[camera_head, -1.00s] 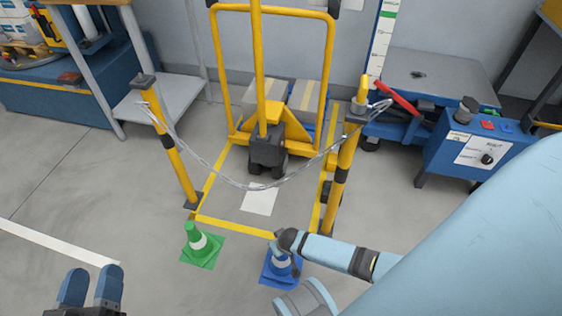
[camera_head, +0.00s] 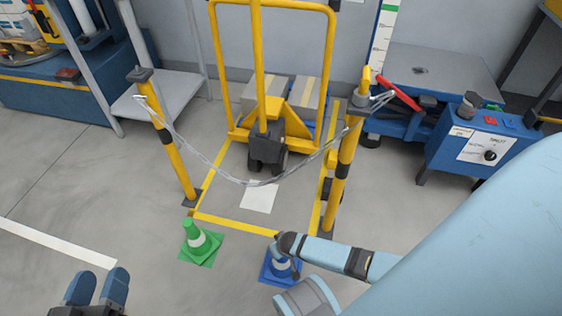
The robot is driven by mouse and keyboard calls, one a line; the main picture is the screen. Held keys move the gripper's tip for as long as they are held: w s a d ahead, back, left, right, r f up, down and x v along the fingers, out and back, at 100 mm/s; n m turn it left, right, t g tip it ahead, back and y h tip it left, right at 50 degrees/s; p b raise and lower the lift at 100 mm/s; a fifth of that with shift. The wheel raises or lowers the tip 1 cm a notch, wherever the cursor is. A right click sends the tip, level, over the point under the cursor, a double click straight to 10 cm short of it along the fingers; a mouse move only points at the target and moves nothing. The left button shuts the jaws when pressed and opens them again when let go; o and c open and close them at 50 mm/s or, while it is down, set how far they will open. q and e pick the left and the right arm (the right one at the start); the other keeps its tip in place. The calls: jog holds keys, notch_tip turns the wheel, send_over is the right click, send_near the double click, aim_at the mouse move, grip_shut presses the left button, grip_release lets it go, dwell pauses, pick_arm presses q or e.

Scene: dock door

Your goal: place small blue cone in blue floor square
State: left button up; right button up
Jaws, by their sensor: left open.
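The small blue cone (camera_head: 280,268), with a pale band, stands at the bottom centre, in front of the yellow-framed floor area. It appears upright on the blue floor square (camera_head: 267,277), partly covered by my right arm. I cannot tell how fully its base lies inside the square. My right arm comes in from the right, and its dark end joint is at the top of the cone. The right fingertips cannot be made out, nor whether they touch the cone. My left gripper (camera_head: 97,290) is open and empty at the bottom left, away from the cone.
A green cone (camera_head: 194,236) stands on a green square (camera_head: 211,250) left of the blue one. Behind are two yellow posts (camera_head: 176,168) (camera_head: 342,175) with a sagging chain (camera_head: 230,178), and a yellow pallet truck (camera_head: 267,135).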

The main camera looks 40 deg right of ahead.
jog(key=shift+r, duration=0.4)
pick_arm(q)
notch_tip(320, 180, up, 10)
jog(key=t+p, duration=0.4)
jog(key=p, duration=0.2)
jog(key=shift+s+a+f+n+p, duration=0.2)
jog(key=shift+a+n+p, duration=0.1)
jog(key=shift+a+n, duration=0.1)
pick_arm(e)
jog(key=v, duration=1.1)
jog(key=shift+s+r, duration=0.15)
jog(key=shift+r, duration=0.15)
